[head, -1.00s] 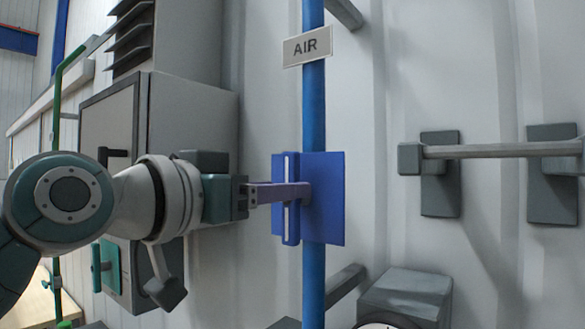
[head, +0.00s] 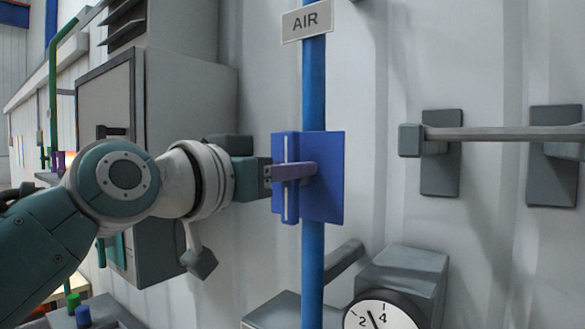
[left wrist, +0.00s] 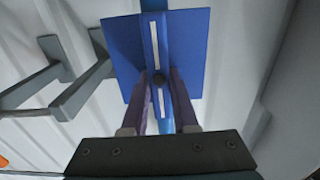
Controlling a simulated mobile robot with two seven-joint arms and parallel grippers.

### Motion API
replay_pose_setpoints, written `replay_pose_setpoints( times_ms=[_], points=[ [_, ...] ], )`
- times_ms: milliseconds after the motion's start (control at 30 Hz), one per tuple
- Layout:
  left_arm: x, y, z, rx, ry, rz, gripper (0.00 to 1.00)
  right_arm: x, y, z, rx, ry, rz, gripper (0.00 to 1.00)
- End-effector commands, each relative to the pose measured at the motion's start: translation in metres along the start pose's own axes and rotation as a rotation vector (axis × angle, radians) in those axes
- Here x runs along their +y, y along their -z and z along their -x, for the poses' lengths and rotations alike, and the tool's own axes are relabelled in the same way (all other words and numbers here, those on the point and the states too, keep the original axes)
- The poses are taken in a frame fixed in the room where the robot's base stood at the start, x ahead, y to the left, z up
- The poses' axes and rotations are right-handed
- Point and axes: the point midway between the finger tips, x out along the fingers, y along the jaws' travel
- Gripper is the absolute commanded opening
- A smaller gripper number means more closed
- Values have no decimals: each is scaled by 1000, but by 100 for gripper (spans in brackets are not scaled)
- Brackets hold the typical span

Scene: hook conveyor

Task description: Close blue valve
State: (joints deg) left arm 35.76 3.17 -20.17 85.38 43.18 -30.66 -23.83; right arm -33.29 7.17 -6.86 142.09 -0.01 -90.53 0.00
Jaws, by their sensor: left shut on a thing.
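The blue valve is a blue plate (head: 325,190) with a raised strip and a white slot, fixed on a blue vertical pipe (head: 313,85) below a sign reading AIR (head: 307,20). My left gripper (head: 312,170) reaches it from the left, with its purple fingers across the slotted strip. The fingers hide the knob in the head view. My right gripper is not in view.
A grey cabinet (head: 180,90) stands left of the pipe, behind my left arm. A grey wall rail (head: 490,134) on brackets is to the right. A gauge (head: 380,313) sits at the bottom. The wall between pipe and rail is bare.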

Motion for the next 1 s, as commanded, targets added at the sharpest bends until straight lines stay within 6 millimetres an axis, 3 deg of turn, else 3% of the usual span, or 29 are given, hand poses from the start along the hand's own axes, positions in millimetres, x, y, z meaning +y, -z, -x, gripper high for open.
replay_pose_setpoints(
  times_ms=[167, 667, 1000],
  points=[
    [0, 0, 0, 0, 0, 0, 0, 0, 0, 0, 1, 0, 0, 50],
    [0, -1, 0, 1, 0, -23, 0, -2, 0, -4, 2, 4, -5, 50],
    [2, -4, 0, 3, 1, -215, 0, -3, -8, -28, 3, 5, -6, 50]
  ],
)
